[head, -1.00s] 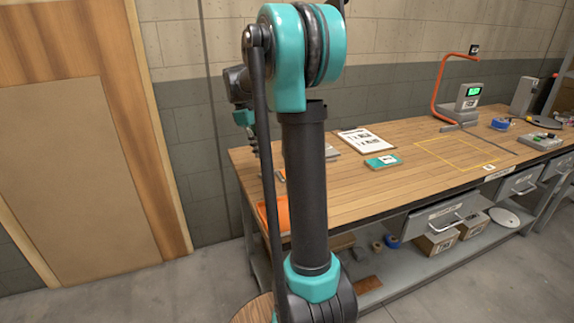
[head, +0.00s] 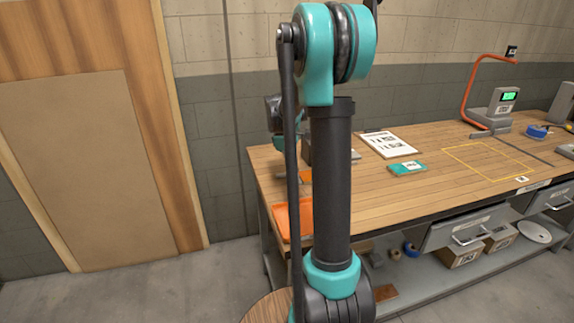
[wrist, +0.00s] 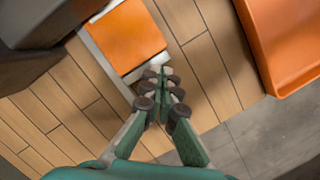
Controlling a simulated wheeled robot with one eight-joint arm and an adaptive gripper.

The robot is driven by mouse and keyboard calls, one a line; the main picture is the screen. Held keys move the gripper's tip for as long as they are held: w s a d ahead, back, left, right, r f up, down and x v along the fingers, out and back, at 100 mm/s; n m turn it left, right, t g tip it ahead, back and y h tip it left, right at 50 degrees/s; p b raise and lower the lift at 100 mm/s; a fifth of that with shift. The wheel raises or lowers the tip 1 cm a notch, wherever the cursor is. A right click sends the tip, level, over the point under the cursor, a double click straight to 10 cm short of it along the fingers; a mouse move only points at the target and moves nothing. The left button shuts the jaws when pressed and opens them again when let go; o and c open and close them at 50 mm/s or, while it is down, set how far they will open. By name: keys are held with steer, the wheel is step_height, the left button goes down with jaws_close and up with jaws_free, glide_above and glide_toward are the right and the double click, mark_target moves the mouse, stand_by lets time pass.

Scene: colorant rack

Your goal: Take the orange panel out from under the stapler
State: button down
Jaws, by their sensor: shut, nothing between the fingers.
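An orange panel (wrist: 126,36) lies at the top of the wrist view, with a pale grey strip along its left and lower edges. A dark grey body (wrist: 38,22), which may be the stapler, fills the upper left corner beside it. Whether it rests on the panel does not show. My gripper (wrist: 160,82) is shut and empty, its fingertips just off the panel's lower right corner in the picture; contact cannot be told. In the head view a small orange patch (head: 305,176) shows beside my arm, which hides the gripper and most of this area.
An orange tray (wrist: 291,42) stands at the right of the wrist view and at the bench's left end in the head view (head: 281,216). The yellow-outlined area (head: 488,160) is clear.

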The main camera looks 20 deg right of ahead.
steer(key=shift+s+d, duration=0.55)
steer(key=shift+d, duration=0.05)
steer(key=shift+s+d, duration=1.2)
steer(key=shift+w+a, duration=0.1)
